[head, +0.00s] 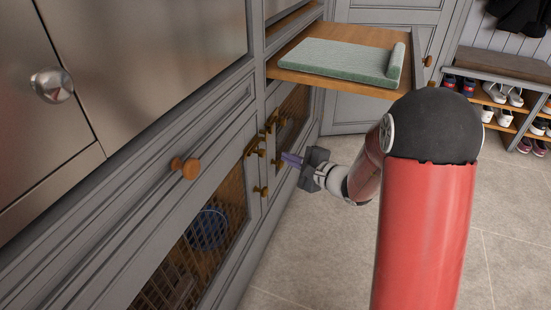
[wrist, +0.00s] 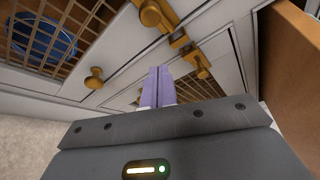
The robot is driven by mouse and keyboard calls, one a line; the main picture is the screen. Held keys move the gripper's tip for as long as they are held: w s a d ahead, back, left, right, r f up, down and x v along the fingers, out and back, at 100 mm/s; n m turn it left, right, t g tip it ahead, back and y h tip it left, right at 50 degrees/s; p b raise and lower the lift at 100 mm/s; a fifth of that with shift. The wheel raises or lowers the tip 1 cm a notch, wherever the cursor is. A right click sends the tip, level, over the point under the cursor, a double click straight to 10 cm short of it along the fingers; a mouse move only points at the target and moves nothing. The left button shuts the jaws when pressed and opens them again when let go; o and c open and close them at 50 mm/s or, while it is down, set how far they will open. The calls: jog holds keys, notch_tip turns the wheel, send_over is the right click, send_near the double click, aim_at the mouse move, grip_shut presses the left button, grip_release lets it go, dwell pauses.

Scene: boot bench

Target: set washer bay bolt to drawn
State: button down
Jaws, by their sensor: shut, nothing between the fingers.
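A brass bolt (wrist: 181,40) is mounted across the seam between two grey cabinet doors. It also shows in the head view (head: 263,133) as small brass pieces near the corner of the cabinet front. Round brass ends stand above and below its middle in the wrist view. I cannot tell whether it is drawn or shot. My gripper (head: 286,158) has pale purple fingers, which are shut and empty. The fingertips (wrist: 160,71) point toward the cabinet front just short of the bolt in the wrist view. I see no clear contact with the bolt.
A pulled-out wooden shelf (head: 330,84) with a green mat (head: 340,60) juts out above my gripper. Lattice doors (head: 207,245) and a wooden knob (head: 190,168) lie left. A blue bowl (wrist: 45,37) sits behind the lattice. A shoe rack (head: 505,95) stands right; the floor between is clear.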

jog(key=shift+v, duration=2.8)
